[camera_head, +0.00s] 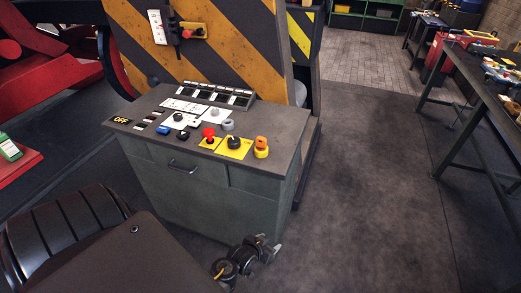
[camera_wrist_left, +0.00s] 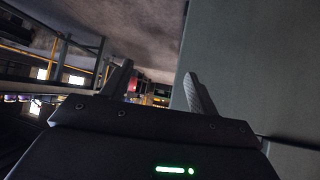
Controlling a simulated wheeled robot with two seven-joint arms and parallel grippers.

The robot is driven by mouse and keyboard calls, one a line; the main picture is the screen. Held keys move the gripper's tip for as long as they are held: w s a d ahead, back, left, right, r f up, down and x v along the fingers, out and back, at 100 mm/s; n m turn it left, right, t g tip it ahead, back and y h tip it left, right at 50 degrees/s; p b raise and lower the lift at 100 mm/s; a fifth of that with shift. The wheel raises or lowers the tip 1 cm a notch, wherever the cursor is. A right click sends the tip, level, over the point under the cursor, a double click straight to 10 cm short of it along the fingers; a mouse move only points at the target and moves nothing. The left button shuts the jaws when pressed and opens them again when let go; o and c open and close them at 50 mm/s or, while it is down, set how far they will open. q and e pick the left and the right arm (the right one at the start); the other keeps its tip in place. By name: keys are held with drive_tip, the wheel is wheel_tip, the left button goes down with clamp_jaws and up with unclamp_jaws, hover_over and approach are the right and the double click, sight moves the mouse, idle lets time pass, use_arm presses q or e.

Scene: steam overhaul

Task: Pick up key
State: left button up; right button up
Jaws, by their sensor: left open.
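I cannot make out a key for certain in either view. A control cabinet (camera_head: 262,180) with a grey top carries several controls. Among them are a red knob (camera_head: 208,133), a black rotary knob on a yellow plate (camera_head: 234,143) and an orange-and-yellow piece (camera_head: 261,147) near the right front edge. My left gripper (camera_head: 274,243) is low beside the cabinet's front right corner, below its top. In the left wrist view its two fingers (camera_wrist_left: 160,85) are spread apart with nothing between them. My right gripper is out of view.
A black-and-yellow striped machine panel (camera_head: 215,50) stands behind the cabinet. A long workbench (camera_head: 455,85) with tools and boxes runs along the right. The floor (camera_head: 365,190) between cabinet and bench is clear.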

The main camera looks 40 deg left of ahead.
use_arm(q)
drive_tip(key=w+a+r+n+t+y, duration=0.1)
drive_tip(key=w+a+r+t, duration=0.15)
drive_tip(key=r, duration=0.55)
drive_tip(key=w+a+r+t+y, duration=0.1)
drive_tip(key=w+a+r, duration=0.25)
drive_tip(key=r, duration=0.45)
drive_tip(key=n+t+y, duration=0.2)
drive_tip(key=t+y, duration=0.1)
drive_tip(key=t, duration=0.1)
approach(260, 143)
drive_tip(key=w, duration=0.1)
drive_tip(key=shift+g, duration=0.25)
drive_tip(key=x, duration=0.5)
drive_tip(key=shift+w+r, duration=0.15)
drive_tip(key=p+x, duration=0.1)
drive_tip(key=x, duration=0.2)
drive_tip(key=shift+w+a+r+p, duration=0.1)
drive_tip(key=shift+w+a+p, duration=0.1)
drive_tip(key=shift+w+p, duration=0.2)
drive_tip(key=shift+w+a, duration=0.15)
drive_tip(key=shift+w, duration=0.2)
drive_tip(key=c, duration=1.1)
